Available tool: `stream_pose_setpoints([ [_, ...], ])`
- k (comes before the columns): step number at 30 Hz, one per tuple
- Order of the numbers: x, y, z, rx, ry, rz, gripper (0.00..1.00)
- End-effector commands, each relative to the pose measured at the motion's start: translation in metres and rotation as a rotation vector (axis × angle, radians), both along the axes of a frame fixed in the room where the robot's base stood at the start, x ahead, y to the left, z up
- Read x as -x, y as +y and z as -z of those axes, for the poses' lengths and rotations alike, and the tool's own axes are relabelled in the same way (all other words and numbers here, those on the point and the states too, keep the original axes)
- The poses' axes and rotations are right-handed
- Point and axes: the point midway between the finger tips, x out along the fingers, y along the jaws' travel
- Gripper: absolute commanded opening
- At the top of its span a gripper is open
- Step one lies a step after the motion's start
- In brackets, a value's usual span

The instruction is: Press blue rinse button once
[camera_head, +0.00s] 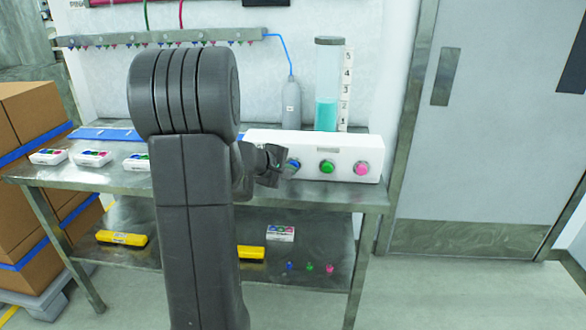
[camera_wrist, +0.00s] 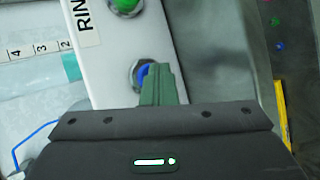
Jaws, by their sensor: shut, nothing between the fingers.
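The blue button (camera_head: 293,165) sits on the front of a white control box (camera_head: 262,141), left of a green button (camera_head: 327,167) and a pink button (camera_head: 361,168). My gripper (camera_head: 272,167) is shut and empty, just left of the blue button in the head view. In the wrist view, the shut fingers (camera_wrist: 160,75) partly cover the blue button (camera_wrist: 142,76) in its metal ring. I cannot tell whether the fingertips touch it. The green button (camera_wrist: 126,5) is at the top edge, and a label beginning "RIN" (camera_wrist: 83,16) is beside it.
A clear cylinder with teal liquid (camera_head: 327,112) and a numbered scale stands behind the box. A grey bottle (camera_head: 291,104) with a blue hose is beside it. White button boxes (camera_head: 91,158) lie on the metal table (camera_head: 120,184). Cardboard boxes (camera_head: 35,125) stand at left.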

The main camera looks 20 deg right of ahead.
Motion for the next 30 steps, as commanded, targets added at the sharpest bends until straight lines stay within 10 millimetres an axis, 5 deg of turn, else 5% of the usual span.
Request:
stream_pose_setpoints([
  [23,0.018,0.011,0.001,0.0,0.0,0.0,0.0],
  [30,0.037,0.023,0.002,0.0,-0.002,0.0,0.0],
])
